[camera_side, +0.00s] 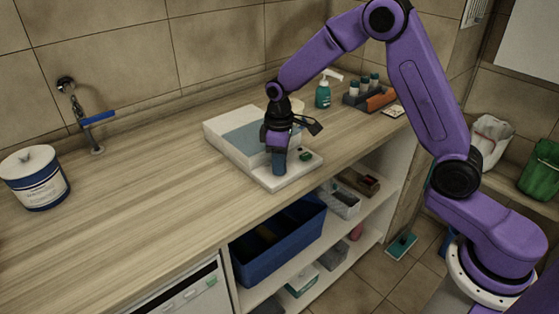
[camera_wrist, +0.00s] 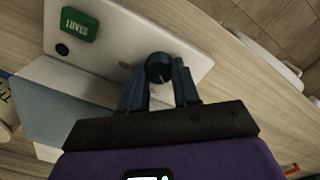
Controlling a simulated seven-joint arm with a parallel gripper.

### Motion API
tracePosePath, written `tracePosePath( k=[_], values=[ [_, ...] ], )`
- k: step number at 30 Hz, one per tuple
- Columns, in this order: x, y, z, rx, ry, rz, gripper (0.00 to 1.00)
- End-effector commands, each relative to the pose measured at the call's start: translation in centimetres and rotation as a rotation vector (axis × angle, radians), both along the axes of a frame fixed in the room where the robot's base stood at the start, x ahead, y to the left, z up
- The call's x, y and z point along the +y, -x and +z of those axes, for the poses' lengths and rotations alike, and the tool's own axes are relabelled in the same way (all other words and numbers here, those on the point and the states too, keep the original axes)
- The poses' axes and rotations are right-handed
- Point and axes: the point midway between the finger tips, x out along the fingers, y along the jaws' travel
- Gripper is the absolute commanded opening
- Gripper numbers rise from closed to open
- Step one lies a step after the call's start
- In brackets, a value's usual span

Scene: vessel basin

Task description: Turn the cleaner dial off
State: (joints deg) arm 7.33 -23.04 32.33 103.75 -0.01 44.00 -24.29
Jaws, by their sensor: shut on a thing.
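The cleaner (camera_side: 232,131) is a low white box with a blue-grey lid, on the wooden counter. Its front ledge (camera_side: 309,166) carries a small green label or button (camera_side: 305,156). In the wrist view the ledge (camera_wrist: 110,35) shows the green piece (camera_wrist: 79,27) with lettering. The dark round dial (camera_wrist: 159,67) stands on the ledge between my fingertips. My gripper (camera_side: 279,167) points down over the ledge, and its blue fingers are shut on the dial. The fingers hide most of the dial in the side view. The dial's marking is too dark to read surely.
A teal soap bottle (camera_side: 323,95) and a dark rack of bottles (camera_side: 365,93) stand behind, to the right. A lidded white and blue tub (camera_side: 35,178) and a tap (camera_side: 92,122) are at the left. The counter between tub and cleaner is clear.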

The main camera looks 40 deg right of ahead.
Motion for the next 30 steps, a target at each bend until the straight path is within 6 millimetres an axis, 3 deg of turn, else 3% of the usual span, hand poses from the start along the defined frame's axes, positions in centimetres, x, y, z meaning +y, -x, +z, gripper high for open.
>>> tracePosePath(
  k=[9,25,26,27,28,30],
  values=[
    [0.08,-0.1,0.13,-0.005,-0.002,0.118,0.01],
    [0.11,-0.12,0.15,-0.006,-0.002,0.14,0.01],
    [0.12,-0.12,0.15,-0.006,-0.002,0.14,0.38],
    [0.11,-0.12,0.14,-0.006,-0.002,0.14,0.51],
    [0.11,-0.1,0.13,-0.006,-0.002,0.14,0.57],
    [0.09,-0.08,0.11,-0.005,-0.002,0.14,0.57]
  ],
)
